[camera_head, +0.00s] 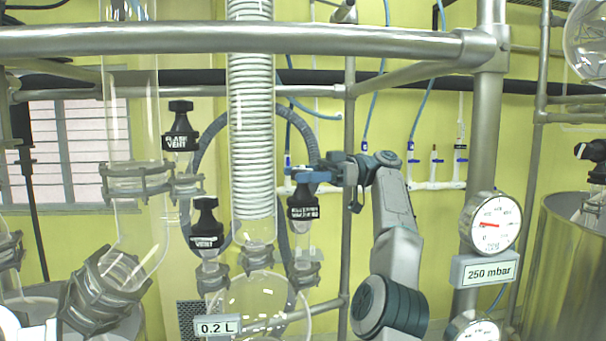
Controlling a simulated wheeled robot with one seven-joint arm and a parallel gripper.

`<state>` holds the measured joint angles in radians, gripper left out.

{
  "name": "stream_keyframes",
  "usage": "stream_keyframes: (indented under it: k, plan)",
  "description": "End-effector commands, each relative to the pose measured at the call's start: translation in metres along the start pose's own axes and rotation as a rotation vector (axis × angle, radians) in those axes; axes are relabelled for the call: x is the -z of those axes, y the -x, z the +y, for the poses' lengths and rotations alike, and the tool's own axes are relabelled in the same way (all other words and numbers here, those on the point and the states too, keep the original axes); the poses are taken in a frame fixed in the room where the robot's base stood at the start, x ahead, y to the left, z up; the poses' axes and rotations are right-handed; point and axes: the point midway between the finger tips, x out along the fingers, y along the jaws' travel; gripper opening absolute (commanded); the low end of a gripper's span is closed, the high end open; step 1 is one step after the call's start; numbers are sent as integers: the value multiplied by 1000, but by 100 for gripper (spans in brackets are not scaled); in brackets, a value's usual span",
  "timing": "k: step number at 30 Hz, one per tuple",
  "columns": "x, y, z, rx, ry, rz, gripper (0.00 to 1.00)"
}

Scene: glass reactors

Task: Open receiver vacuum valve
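A black valve knob (303,212) with a small white label stands on a glass neck, right of the coil condenser. Its label is too small to read surely; by its place above the receiver flask it may be the receiver vacuum valve. My gripper (312,177) reaches in from the right and is at the top of this knob. The gripper's blue fingers overlap the knob's upper part, so I cannot tell whether they touch or grip it. The receiver flask (262,300), marked 0.2 L, is below.
Two other black knobs, labelled "FLASK VENT" (178,140) and "VENT" (206,240), stand left of the glass coil condenser (252,110). A metal rail (230,40) crosses in front. A pressure gauge (490,222) with a 250 mbar sign is at right.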

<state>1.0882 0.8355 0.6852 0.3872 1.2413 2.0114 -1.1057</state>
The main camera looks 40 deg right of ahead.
Motion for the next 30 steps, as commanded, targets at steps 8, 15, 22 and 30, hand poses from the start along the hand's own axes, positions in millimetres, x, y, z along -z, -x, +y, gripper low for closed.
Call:
stream_keyframes:
  k: [8, 15, 22, 30]
  plan:
    - [1, 0, 0, -1, 2, 0, 66]
    - [0, 0, 0, -13, 1, -1, 66]
    - [-3, 0, -1, -89, 1, -4, 66]
    - [-4, -1, -1, -232, 2, -3, 66]
